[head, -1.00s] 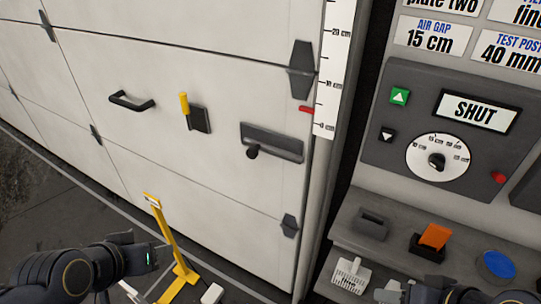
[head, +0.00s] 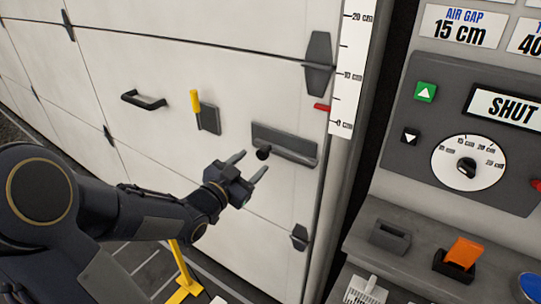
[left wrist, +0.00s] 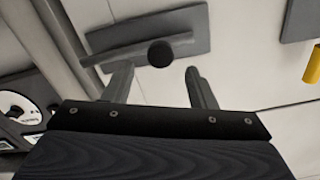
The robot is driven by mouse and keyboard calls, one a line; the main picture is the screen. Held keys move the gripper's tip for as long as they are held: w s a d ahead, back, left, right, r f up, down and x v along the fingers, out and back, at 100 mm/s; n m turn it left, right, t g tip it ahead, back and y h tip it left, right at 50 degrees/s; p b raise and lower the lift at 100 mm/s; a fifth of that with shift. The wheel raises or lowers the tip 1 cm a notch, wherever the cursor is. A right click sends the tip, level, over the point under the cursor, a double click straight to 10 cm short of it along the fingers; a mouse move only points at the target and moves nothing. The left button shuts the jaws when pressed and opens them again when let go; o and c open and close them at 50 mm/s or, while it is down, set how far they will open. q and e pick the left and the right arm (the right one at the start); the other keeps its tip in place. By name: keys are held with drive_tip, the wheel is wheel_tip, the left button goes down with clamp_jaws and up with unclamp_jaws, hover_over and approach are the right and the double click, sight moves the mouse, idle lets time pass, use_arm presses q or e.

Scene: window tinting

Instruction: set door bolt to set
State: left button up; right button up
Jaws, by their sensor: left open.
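The door bolt is a dark grey plate (head: 290,144) with a slim bar and a round black knob (head: 263,153) at its left end in the head view. It sits on the pale panelled door. My left gripper (head: 253,163) is open just below and in front of the knob. In the left wrist view the bolt plate (left wrist: 180,20) lies beyond the fingers. The knob (left wrist: 160,53) shows between the two fingertips of the gripper (left wrist: 158,70), which appear apart from it. My right gripper is not in view.
A black handle (head: 143,100) and a yellow lever (head: 195,102) are on the door left of the bolt. A yellow stand (head: 184,275) is below my left arm.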

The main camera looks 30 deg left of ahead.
sight(261, 155)
use_arm(q)
drive_tip(key=w, duration=0.5)
drive_tip(key=shift+w+d, duration=0.2)
drive_tip(key=shift+w, duration=0.15)
clamp_jaws()
